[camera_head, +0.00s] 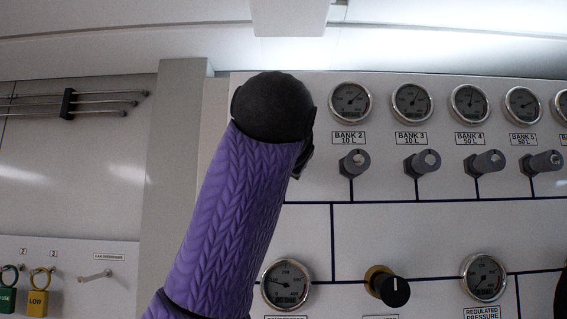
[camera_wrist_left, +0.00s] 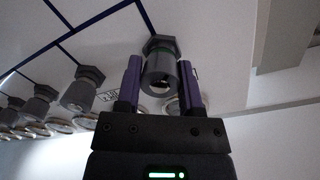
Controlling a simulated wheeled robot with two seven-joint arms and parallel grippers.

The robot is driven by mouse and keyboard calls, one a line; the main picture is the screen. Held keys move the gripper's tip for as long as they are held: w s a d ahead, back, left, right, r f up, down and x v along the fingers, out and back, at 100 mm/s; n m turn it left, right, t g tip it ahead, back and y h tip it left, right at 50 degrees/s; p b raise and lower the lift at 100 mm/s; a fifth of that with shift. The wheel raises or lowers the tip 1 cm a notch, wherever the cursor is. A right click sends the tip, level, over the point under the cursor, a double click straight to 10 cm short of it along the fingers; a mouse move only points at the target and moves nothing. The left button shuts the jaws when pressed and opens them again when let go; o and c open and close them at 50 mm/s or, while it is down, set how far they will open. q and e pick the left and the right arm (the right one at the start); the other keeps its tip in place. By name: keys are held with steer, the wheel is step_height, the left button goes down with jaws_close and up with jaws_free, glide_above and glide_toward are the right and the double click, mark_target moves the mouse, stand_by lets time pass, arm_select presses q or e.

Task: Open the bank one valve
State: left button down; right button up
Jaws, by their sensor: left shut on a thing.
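My right gripper is not in view.
Grey valves for bank 2 (camera_head: 354,163), bank 3 (camera_head: 422,161), bank 4 (camera_head: 488,162) and bank 5 (camera_head: 541,162) sit right of my arm under round gauges. A black knob (camera_head: 393,290) sits lower. Yellow (camera_head: 38,303) and green padlocks hang at far left.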

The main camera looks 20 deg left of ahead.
arm_select(q)
steer(key=shift+f, duration=0.15)
steer(key=c, duration=0.7)
jaws_free()
steer(key=o, duration=0.5)
steer(key=shift+c, duration=0.2)
steer(key=shift+s, duration=0.1)
steer(key=b+v, duration=0.4)
steer(key=v, duration=0.5)
steer(key=shift+s, duration=0.4)
steer(key=shift+d, duration=0.1)
